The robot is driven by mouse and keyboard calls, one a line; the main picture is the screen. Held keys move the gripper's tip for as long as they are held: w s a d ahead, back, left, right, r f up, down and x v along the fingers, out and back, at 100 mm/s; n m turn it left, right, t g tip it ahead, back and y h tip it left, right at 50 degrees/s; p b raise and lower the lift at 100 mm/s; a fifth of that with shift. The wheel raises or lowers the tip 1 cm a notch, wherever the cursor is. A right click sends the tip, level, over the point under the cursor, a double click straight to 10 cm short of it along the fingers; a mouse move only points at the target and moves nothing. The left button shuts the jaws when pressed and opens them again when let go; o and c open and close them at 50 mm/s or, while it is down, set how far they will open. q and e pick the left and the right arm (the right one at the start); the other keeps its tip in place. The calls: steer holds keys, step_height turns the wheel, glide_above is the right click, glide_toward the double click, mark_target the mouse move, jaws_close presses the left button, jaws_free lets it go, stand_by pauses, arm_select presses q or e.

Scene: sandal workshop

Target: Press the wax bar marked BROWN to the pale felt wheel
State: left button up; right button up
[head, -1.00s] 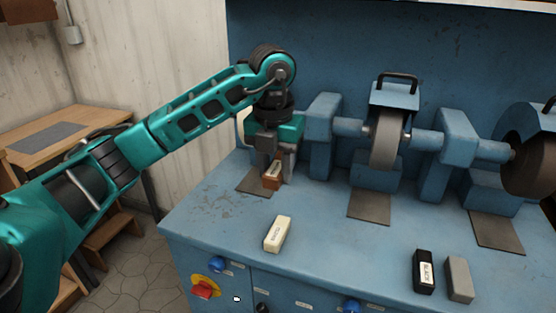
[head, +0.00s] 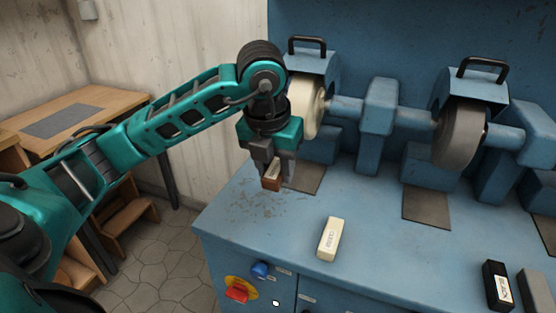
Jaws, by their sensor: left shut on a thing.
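My left gripper (head: 273,163) is shut on a brown wax bar (head: 271,183) with a pale label, whose lettering is too small to read here. It holds the bar above the blue bench top, near its left end. The pale felt wheel (head: 309,108) shows at the left of the machine, behind and to the right of the gripper, partly hidden by my arm. The bar looks apart from the wheel. My right gripper is not in view.
A cream bar (head: 329,239) lies on the bench (head: 370,230). A black bar (head: 497,285) and a grey bar (head: 534,289) lie at right. A grey wheel (head: 460,135) stands farther right. A red switch (head: 237,290) is on the front panel. A wooden table (head: 100,98) stands left.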

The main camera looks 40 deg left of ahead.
arm_select(q)
steer(key=shift+s+a, duration=0.1)
steer(key=shift+a, duration=0.15)
steer(key=shift+a+f, duration=0.1)
jaws_close()
steer(key=shift+a, duration=0.1)
steer(key=shift+w+a+r+p, duration=0.1)
steer(key=shift+w+r+p, duration=0.1)
steer(key=shift+w, duration=0.4)
steer(key=shift+w+a+r+p, duration=0.15)
steer(key=shift+w+r+p, duration=0.05)
steer(key=shift+w, duration=0.4)
steer(key=shift+w+a+r+p, duration=0.1)
steer(key=shift+w+r+p, duration=0.1)
steer(key=shift+w, duration=0.4)
steer(key=shift+w+a+r, duration=0.1)
steer(key=shift+w+a, duration=0.05)
steer(key=shift+w, duration=0.3)
steer(key=shift+w+a+r, duration=0.1)
steer(key=shift+w, duration=0.35)
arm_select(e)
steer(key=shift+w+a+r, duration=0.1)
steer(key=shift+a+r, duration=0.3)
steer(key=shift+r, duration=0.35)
arm_select(q)
steer(key=shift+w+a+r+p, duration=0.15)
steer(key=shift+w+p, duration=0.2)
steer(key=shift+w, duration=0.2)
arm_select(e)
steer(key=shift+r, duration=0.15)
